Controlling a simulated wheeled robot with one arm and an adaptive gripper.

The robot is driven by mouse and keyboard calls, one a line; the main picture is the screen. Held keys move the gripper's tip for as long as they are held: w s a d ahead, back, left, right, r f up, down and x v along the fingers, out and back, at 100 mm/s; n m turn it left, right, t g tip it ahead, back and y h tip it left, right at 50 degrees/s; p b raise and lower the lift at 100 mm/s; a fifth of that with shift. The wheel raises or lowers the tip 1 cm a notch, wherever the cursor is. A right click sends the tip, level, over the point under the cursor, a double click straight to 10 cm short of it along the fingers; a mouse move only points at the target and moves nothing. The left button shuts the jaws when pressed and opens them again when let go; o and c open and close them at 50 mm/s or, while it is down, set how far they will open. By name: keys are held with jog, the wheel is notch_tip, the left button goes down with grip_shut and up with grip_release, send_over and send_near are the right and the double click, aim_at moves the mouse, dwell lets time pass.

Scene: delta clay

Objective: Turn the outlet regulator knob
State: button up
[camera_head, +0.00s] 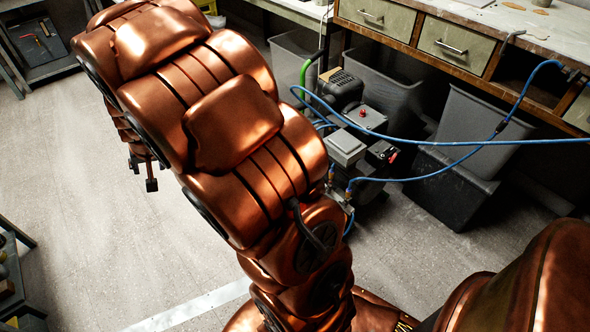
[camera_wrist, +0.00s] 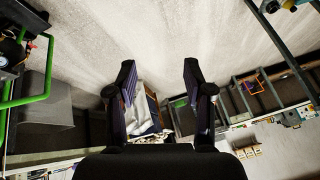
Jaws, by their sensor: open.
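A compressor-like machine (camera_head: 345,143) stands on the floor under the workbench in the head view, with grey boxes, a small red button and blue hose joined to it. Small fittings (camera_head: 346,193) sit at its front, partly behind my copper arm. I cannot tell which part is the outlet regulator knob. My gripper (camera_wrist: 160,75) is open and empty in the wrist view, its two dark fingers apart. In the head view its dark fingertips (camera_head: 144,175) show left of my arm, above the floor and well away from the machine. The wrist view shows part of dark equipment (camera_wrist: 12,55) at the left edge.
The workbench (camera_head: 480,45) with drawers runs along the upper right. Grey bins (camera_head: 470,130) stand beneath it. A blue hose (camera_head: 440,143) loops across in front of them. A green pipe (camera_head: 306,70) rises beside the machine. The floor (camera_head: 90,190) at left is clear.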

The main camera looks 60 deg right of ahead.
jog(key=w+d+f+m+t+h+b, duration=0.1)
jog(key=w+d+f+m+h+b, duration=0.15)
jog(key=w+d+f, duration=0.4)
jog(key=w+d+f+m+t+h+b, duration=0.1)
jog(key=w+d+f+m+h, duration=0.2)
jog(key=d, duration=0.6)
jog(key=w+d+f+m+h+b, duration=0.1)
jog(key=d+f+h+b, duration=0.1)
jog(key=d+f, duration=0.3)
jog(key=d+f+m+h+b, duration=0.1)
jog(key=d+f+h+b, duration=0.15)
jog(key=d, duration=0.45)
jog(key=s+d+f+m+g+h+b, duration=0.2)
jog(key=s+d+f+m+g+h, duration=0.3)
jog(key=d+f, duration=0.4)
jog(key=s+d+f+m+g+h+b, duration=0.1)
jog(key=s+d+f+g+b, duration=0.2)
jog(key=s, duration=0.5)
jog(key=s+d+f+m+g+h+b, duration=0.1)
jog(key=s+f+g, duration=0.3)
jog(key=s+f, duration=0.25)
jog(key=s+b+x, duration=0.1)
jog(key=b+x, duration=0.1)
jog(key=x, duration=0.5)
jog(key=shift+d+r+b, duration=0.2)
jog(key=shift+r+b, duration=0.15)
jog(key=shift+b, duration=0.05)
grip_shut()
